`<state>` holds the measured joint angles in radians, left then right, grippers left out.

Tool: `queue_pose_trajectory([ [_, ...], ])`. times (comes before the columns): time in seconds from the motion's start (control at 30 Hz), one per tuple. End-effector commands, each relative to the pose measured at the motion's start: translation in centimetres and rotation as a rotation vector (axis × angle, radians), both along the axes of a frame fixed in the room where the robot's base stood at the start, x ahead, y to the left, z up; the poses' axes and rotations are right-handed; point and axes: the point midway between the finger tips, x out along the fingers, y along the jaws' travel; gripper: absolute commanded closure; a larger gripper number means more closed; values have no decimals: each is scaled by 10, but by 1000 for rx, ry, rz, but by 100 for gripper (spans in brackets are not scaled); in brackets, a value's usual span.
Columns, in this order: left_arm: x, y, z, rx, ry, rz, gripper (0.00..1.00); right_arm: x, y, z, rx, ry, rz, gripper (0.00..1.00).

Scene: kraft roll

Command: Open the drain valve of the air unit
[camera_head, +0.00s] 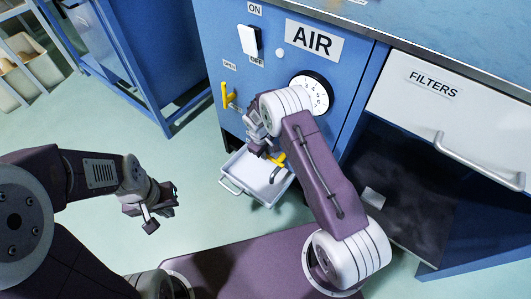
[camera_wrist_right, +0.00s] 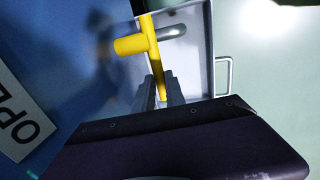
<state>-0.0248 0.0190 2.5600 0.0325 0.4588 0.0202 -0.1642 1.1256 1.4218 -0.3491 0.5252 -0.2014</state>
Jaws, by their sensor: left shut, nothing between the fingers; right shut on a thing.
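The air unit (camera_head: 215,30) is a blue cabinet with an AIR label. My right gripper (camera_head: 268,148) is at its lower front, partly hidden by its own wrist. In the right wrist view, the right gripper (camera_wrist_right: 161,92) is shut on the yellow drain valve handle (camera_wrist_right: 152,58), its fingers on either side of the bar's end. The handle also shows in the head view (camera_head: 278,160), beside a grey spout (camera_head: 275,175). An OPEN label (camera_wrist_right: 18,118) is at the left of the wrist view. My left gripper (camera_head: 151,212) is shut and empty, away from the unit.
A white tray (camera_head: 232,185) with a handle is below the spout. A second yellow lever (camera_head: 229,96), a white ON/OFF switch (camera_head: 249,40) and a round gauge (camera_head: 311,93) are on the panel. A FILTERS drawer (camera_head: 450,110) is at right.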

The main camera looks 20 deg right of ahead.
Motion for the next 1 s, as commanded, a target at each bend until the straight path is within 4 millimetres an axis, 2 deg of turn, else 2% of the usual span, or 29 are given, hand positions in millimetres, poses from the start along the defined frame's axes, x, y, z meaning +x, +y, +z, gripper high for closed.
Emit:
queue_pose_trajectory([
  [0.67,0,0,1,0,0,0,100,0,0,0,1,0,0,100],
  [1.0,0,0,16,0,0,0,100,1,1,10,82,-100,-3,100],
])
